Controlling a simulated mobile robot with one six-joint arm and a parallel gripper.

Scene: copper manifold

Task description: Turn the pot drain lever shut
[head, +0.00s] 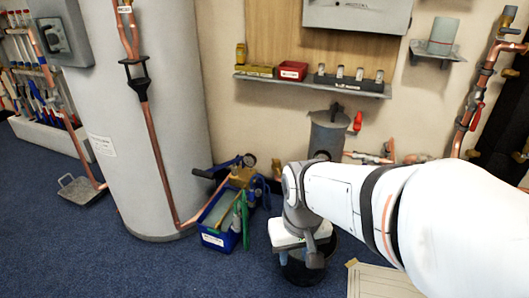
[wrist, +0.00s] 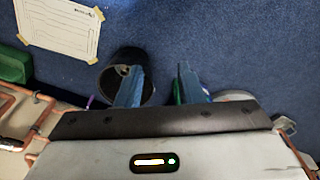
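A grey cylindrical pot (head: 327,135) stands against the wall in the head view, partly hidden by my arm. A red lever (head: 357,121) stands roughly upright at its right side. I cannot tell whether this is the drain lever, or whether it is open or shut. My gripper (head: 314,258) hangs low in front of the pot, pointing down over a black bucket (head: 303,272) and apart from the lever. In the wrist view my gripper (wrist: 160,67) shows two blue fingers spread apart with only floor between the tips. The bucket (wrist: 117,75) is partly behind the left finger.
Copper pipes with a valve (head: 376,158) run right of the pot. Another red lever (head: 477,115) is on the right pipe. A shelf (head: 312,86) is above. A blue tool crate (head: 219,218) and tall grey tank (head: 157,130) stand left. A taped sheet (wrist: 60,22) lies on the floor.

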